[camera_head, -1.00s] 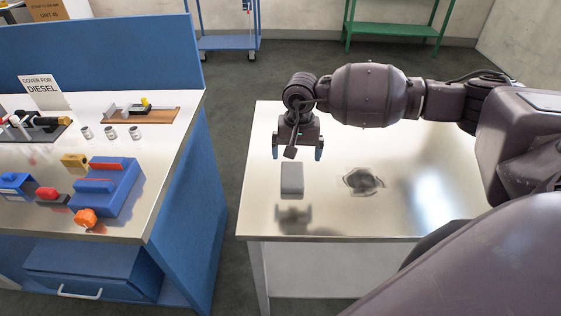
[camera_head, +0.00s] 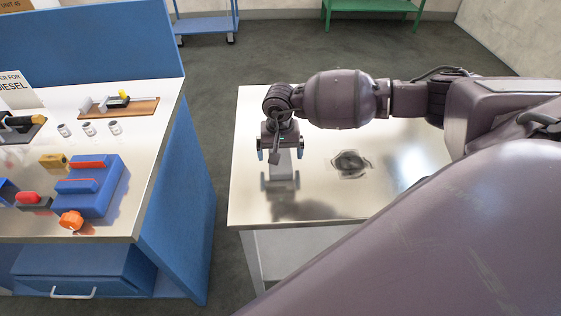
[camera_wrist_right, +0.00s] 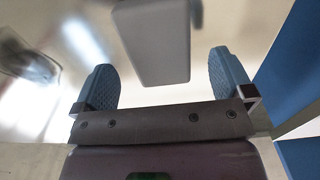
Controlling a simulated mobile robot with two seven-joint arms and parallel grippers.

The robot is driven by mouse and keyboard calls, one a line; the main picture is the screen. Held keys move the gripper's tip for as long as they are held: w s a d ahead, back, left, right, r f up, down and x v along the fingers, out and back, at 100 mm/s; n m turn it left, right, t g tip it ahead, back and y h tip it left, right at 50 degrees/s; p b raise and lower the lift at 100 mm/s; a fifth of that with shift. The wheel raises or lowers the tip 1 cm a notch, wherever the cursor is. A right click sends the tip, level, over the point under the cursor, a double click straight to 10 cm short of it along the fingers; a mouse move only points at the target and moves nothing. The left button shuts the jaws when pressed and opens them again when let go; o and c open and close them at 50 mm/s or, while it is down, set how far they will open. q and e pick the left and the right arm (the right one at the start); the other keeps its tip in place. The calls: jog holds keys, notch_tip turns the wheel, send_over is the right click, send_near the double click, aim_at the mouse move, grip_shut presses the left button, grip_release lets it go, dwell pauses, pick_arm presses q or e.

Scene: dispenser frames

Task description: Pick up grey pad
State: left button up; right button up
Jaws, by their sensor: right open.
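The grey pad (camera_head: 281,164) stands on the steel table at the right, partly hidden behind my right gripper in the head view. In the right wrist view the grey pad (camera_wrist_right: 158,40) lies ahead of the fingers, between their lines, its top cut by the frame edge. My right gripper (camera_head: 279,154) is open and empty, its two blue-padded fingers apart and pointing down over the pad. In the right wrist view the open fingers (camera_wrist_right: 172,82) show on both sides, with no visible contact with the pad. My left gripper is not in view.
The steel table (camera_head: 320,205) also bears a dark round item in clear wrap (camera_head: 351,164) right of the pad. A blue workbench (camera_head: 185,215) with a blue block (camera_head: 97,190) and small parts stands to the left, across a floor gap.

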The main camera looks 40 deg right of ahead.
notch_tip(320, 180, down, 3)
jog(key=shift+s+f, duration=0.1)
jog(key=shift+c, duration=0.5)
jog(key=c, duration=0.9)
notch_tip(320, 180, up, 20)
jog(key=shift+b, duration=0.35)
